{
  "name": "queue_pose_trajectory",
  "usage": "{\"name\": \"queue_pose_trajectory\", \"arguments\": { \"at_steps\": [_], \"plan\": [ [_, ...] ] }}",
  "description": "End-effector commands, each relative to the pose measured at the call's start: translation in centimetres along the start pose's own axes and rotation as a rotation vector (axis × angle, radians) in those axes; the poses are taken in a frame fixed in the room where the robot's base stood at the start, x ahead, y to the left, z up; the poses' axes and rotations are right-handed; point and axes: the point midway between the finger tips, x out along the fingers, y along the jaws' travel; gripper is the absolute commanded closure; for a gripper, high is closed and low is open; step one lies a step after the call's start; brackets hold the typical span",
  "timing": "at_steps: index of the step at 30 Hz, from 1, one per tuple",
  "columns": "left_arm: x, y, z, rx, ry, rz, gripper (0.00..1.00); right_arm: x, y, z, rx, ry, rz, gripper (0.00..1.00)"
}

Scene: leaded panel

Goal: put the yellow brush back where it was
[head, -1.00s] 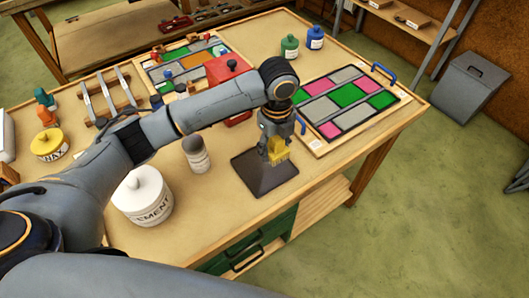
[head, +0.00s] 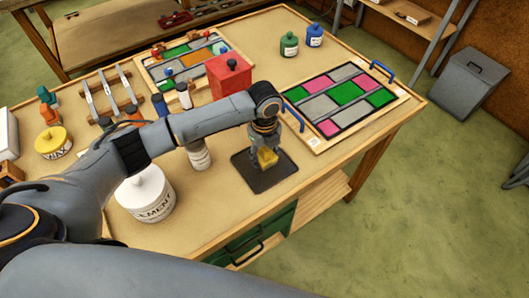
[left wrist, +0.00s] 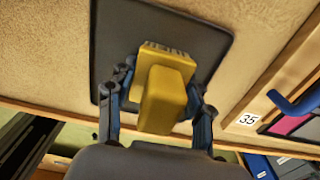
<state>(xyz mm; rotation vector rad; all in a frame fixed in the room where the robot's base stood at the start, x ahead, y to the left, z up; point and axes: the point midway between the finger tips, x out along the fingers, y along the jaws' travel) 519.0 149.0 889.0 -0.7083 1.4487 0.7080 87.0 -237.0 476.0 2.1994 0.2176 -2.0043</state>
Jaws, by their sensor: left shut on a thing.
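The yellow brush (head: 267,157) is between the fingers of my left gripper (head: 265,150), over the dark square mat (head: 250,180) near the table's front edge. In the left wrist view the yellow brush (left wrist: 163,95) shows its block and pale bristles, with the fingers of my left gripper (left wrist: 158,100) shut on it from both sides. The dark mat (left wrist: 215,45) lies behind it. The brush looks low over the mat; I cannot tell whether it touches. My right gripper is not in view.
A leaded panel (head: 345,103) with blue handles lies right of the mat. A white cement tub (head: 145,197) and a grey-lidded jar (head: 199,155) stand to the left. A red box (head: 229,76) stands behind my arm. Table surface between the mat and front edge is clear.

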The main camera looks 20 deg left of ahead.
Motion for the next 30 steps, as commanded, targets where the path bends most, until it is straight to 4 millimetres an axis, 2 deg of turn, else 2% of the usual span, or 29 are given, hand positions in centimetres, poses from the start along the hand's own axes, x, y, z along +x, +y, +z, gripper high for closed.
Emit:
{"name": "queue_pose_trajectory", "arguments": {
  "at_steps": [1, 4, 13, 17, 20, 30],
  "plan": [
    [0.1, 0.0, 0.0, 0.000, 0.000, 0.001, 0.44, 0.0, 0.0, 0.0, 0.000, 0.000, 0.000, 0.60],
    [0.1, 0.0, 0.0, 0.000, 0.000, 0.001, 0.26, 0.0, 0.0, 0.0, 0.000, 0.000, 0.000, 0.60],
    [0.0, 0.0, 0.0, 0.000, 0.000, 0.001, 0.26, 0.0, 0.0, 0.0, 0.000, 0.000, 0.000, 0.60],
    [-0.7, -0.1, 0.0, 0.000, 0.000, -0.002, 0.26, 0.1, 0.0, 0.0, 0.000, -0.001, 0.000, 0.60],
    [-2.1, -0.1, 0.1, 0.000, -0.001, -0.003, 0.26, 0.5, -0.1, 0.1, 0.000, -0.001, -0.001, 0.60],
    [-9.3, -0.1, 0.0, 0.000, -0.001, -0.004, 0.26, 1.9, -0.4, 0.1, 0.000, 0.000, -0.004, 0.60]
  ]
}}
